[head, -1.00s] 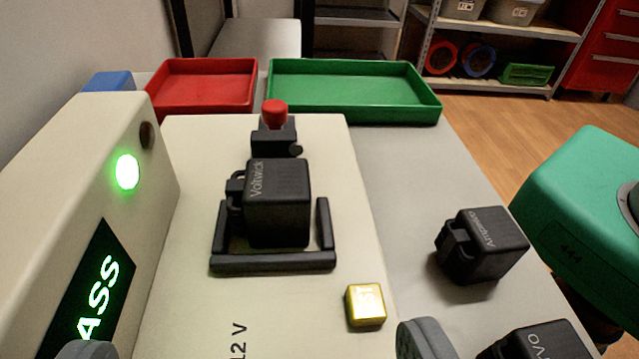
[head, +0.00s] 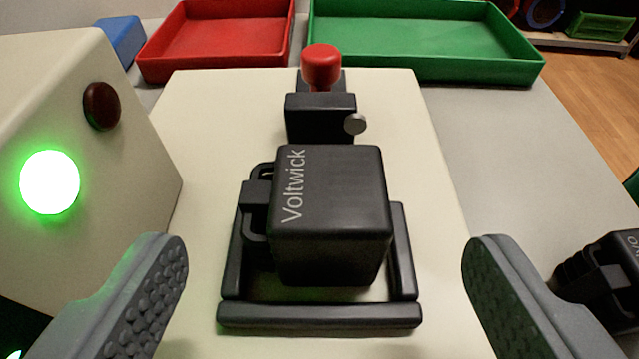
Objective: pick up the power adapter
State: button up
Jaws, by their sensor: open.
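A black power adapter marked "Voltwick" (head: 335,215) sits in a low black frame (head: 320,316) on a cream board. A looped part on its left side faces the tester box. My gripper (head: 325,290) is open, with one grey padded finger on each side of the adapter and clear gaps between. The fingers are nearer the camera than the adapter and touch nothing that I can see. The adapter's underside is hidden.
A black block with a red knob (head: 321,68) stands just behind the adapter. A cream tester box (head: 90,150) with a lit green lamp (head: 50,182) is at left. Red (head: 215,45) and green (head: 420,45) trays are at the back. Another black adapter (head: 605,268) lies at right.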

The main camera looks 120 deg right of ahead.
aim_at(318, 215)
jog(key=x, duration=0.4)
jog(key=shift+d+b, duration=0.3)
jog(key=shift+b, duration=0.05)
jog(key=c, duration=1.2)
jog(key=shift+c, duration=0.2)
